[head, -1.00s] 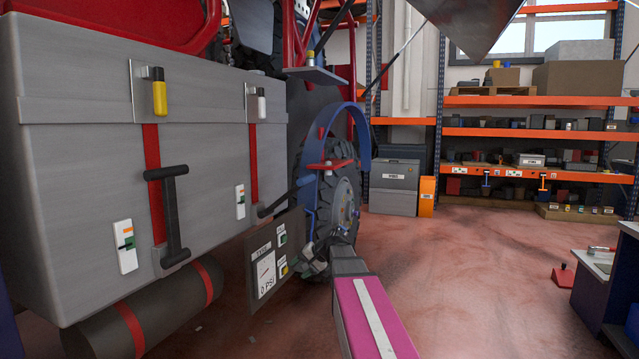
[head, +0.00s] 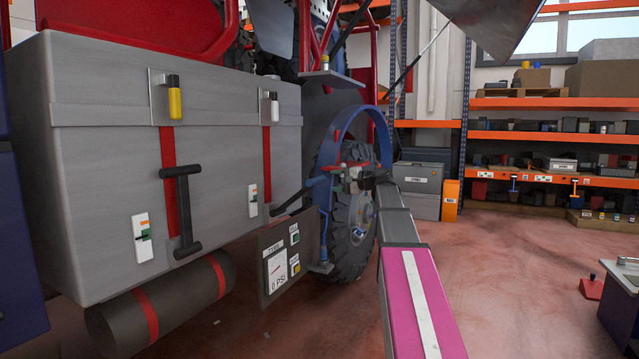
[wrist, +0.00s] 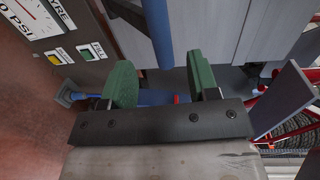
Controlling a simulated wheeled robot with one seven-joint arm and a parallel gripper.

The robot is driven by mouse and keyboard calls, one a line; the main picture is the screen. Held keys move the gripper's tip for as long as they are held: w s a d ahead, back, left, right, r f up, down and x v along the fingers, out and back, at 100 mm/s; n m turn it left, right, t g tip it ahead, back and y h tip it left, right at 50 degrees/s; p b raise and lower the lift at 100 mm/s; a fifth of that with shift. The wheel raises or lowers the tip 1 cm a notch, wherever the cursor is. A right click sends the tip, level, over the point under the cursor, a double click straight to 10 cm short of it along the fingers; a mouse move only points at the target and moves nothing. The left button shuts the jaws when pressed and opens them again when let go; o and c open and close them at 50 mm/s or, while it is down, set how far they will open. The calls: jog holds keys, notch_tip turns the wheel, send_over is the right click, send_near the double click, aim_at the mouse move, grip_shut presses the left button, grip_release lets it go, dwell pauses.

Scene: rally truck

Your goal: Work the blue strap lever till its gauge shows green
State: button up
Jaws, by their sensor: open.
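A dark lever with a bluish arm (head: 296,200) juts out beside the right-hand red strap on the grey box; I cannot tell for sure that it is the blue strap lever. My gripper (head: 355,180) is in front of the tyre, right of this lever, partly hidden by my arm. In the wrist view my gripper (wrist: 161,74) has its green fingers apart and empty. A blue bar (wrist: 156,32) shows beyond the gap between them.
A tyre panel (head: 288,258) reading 0 PSI hangs below the box. A blue arch (head: 326,130) curves over the tyre (head: 350,255).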

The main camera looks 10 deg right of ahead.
aim_at(319, 180)
jog(key=x, duration=0.7)
jog(key=shift+w+a, duration=0.2)
jog(key=shift+a, duration=0.05)
grip_shut()
jog(key=shift+w+r, duration=0.1)
